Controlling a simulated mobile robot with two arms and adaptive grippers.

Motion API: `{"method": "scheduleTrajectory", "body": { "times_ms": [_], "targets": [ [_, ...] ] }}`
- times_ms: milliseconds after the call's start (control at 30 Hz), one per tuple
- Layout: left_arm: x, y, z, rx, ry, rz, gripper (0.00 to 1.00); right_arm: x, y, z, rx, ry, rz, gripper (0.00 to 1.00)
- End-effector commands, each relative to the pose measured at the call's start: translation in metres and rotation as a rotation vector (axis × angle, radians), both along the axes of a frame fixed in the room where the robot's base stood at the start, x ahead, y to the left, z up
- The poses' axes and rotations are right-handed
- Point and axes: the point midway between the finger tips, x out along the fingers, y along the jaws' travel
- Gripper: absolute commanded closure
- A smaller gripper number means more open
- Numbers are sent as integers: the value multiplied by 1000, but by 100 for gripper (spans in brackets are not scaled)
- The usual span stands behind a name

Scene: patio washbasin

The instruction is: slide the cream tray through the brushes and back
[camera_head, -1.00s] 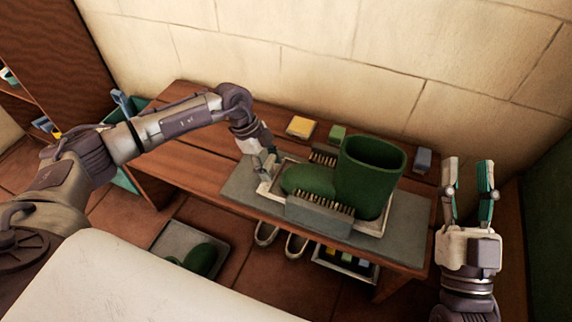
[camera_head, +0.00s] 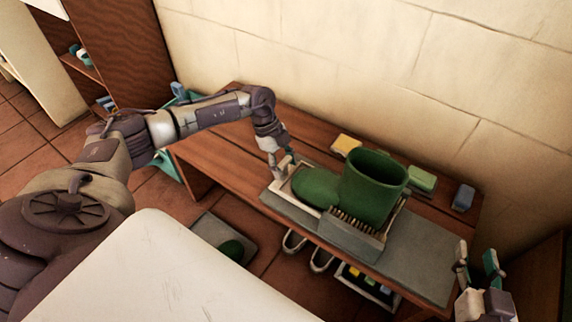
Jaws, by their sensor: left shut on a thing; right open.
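The cream tray (camera_head: 279,187) lies on a grey mat (camera_head: 425,262) on the wooden bench. A green boot (camera_head: 375,185) stands in it, toe to the left. My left gripper (camera_head: 281,166) is shut on the tray's left end. A grey brush block (camera_head: 345,238) with upward bristles stands along the tray's front side, beside the boot's heel and shaft. The brush on the far side is hidden behind the boot. My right gripper (camera_head: 477,262) is open and empty, off the bench's right end, apart from the tray.
A yellow sponge (camera_head: 346,144), a green block (camera_head: 421,179) and a blue-grey block (camera_head: 462,198) lie along the back of the bench (camera_head: 222,155). Below are pale shoes (camera_head: 320,259), a box of small items (camera_head: 362,281) and a grey floor tray (camera_head: 212,230).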

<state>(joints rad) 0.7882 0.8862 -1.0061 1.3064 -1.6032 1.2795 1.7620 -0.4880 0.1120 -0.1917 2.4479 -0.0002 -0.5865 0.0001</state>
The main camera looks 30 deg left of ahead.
Motion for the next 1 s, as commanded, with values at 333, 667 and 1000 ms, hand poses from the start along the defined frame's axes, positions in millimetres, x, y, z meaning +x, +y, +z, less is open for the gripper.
{"method": "scheduleTrajectory", "body": {
  "times_ms": [333, 667, 1000],
  "targets": [
    [1, 5, 0, 8, -2, 4, 17, 0, 0, 0, 0, -2, 0, 59],
    [1, 6, 6, 6, -3, 3, 17, 0, 1, 0, 0, -1, 1, 59],
    [2, 32, 66, 8, -6, 5, 17, 0, 0, 0, 1, -2, 1, 59]
  ]
}}
